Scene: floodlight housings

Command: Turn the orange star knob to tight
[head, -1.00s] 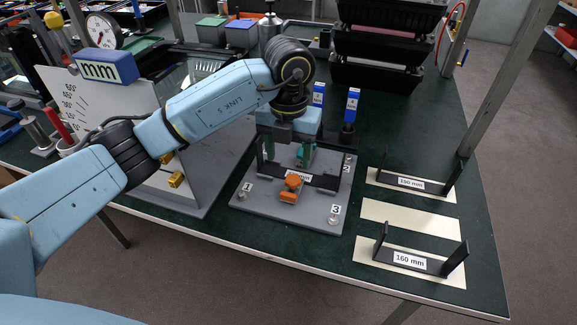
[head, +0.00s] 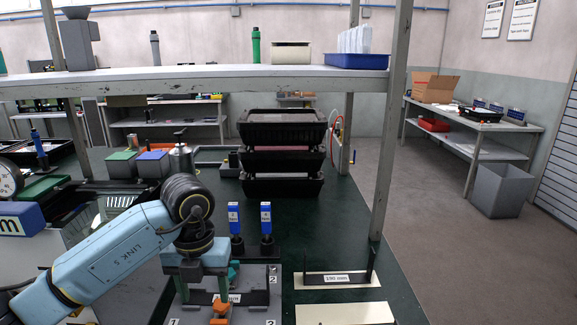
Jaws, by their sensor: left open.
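The orange star knob (head: 221,307) shows at the bottom edge of the head view, on the grey fixture plate (head: 262,296); its lower part is cut off by the frame. My left gripper (head: 208,284) is open above the plate, on the far side of the knob in this view. Its fingers point down and appear apart from the knob. The black bracket on the plate is partly hidden by the gripper. My right gripper is not in view.
Two blue-topped tools (head: 266,220) stand behind the plate. A black labelled holder (head: 338,279) is to its right. Stacked black bins (head: 282,158) stand farther back, under a shelf (head: 200,82). A post (head: 389,150) rises at the bench's right side.

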